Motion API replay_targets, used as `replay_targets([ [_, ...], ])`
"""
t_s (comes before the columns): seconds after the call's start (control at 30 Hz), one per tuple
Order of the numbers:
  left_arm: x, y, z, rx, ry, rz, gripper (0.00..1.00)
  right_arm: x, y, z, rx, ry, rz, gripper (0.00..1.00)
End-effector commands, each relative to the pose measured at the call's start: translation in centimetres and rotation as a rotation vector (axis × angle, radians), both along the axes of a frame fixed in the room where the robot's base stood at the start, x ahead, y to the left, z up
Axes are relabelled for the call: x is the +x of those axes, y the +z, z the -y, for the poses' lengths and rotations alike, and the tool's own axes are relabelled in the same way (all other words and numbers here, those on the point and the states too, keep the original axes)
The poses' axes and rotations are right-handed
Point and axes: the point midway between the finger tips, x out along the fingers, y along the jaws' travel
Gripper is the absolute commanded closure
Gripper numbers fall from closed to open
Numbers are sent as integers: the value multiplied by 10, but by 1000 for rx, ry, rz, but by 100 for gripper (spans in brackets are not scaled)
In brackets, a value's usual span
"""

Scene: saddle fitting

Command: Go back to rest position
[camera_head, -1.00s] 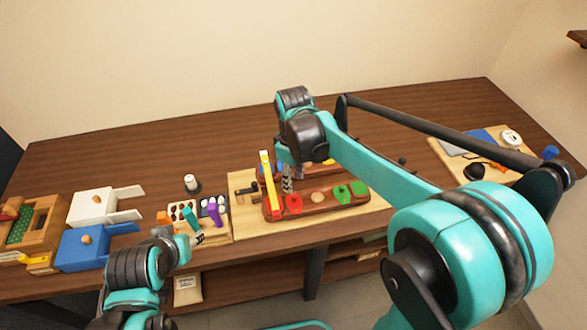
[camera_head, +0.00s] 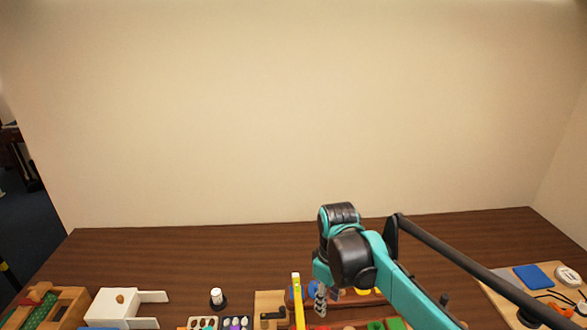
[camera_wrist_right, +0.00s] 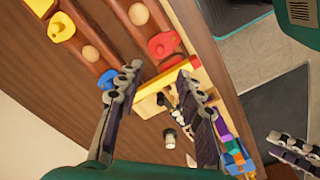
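My right gripper (camera_head: 321,300) hangs over the workpiece area, just right of an upright yellow bar (camera_head: 297,300) in the head view. In the right wrist view its two fingers (camera_wrist_right: 158,76) are apart with nothing clearly gripped. The yellow bar (camera_wrist_right: 164,93) shows beyond and between the fingertips; contact cannot be told. My left gripper is out of the head view. A jointed dark finger at the right edge of the right wrist view appears to be my left gripper (camera_wrist_right: 293,150), only partly shown.
A wooden table (camera_head: 160,255) meets a bare wall. A white box (camera_head: 113,306), a white-capped bottle (camera_head: 217,298) and a wooden crate (camera_head: 70,310) stand at left. A board (camera_head: 500,290) with a blue pad (camera_head: 533,276) lies at right. The table's back strip is clear.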

Motion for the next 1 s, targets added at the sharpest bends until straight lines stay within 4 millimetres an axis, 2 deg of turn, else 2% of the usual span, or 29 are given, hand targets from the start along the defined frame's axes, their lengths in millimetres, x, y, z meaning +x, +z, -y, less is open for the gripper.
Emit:
replay_targets([
  [0.27,0,-7,0,0,0,0,56,-61,-1,36,66,-314,227,63],
  [0.4,0,-10,0,0,0,0,56,-92,-13,53,126,-499,361,63],
  [0.53,0,-13,0,0,0,0,56,-115,-28,64,185,-638,463,63],
  [0.7,0,-14,0,0,0,0,56,-130,-42,72,240,-744,542,63],
  [1.0,0,-14,0,0,0,0,56,-133,-44,74,254,-770,560,63],
])
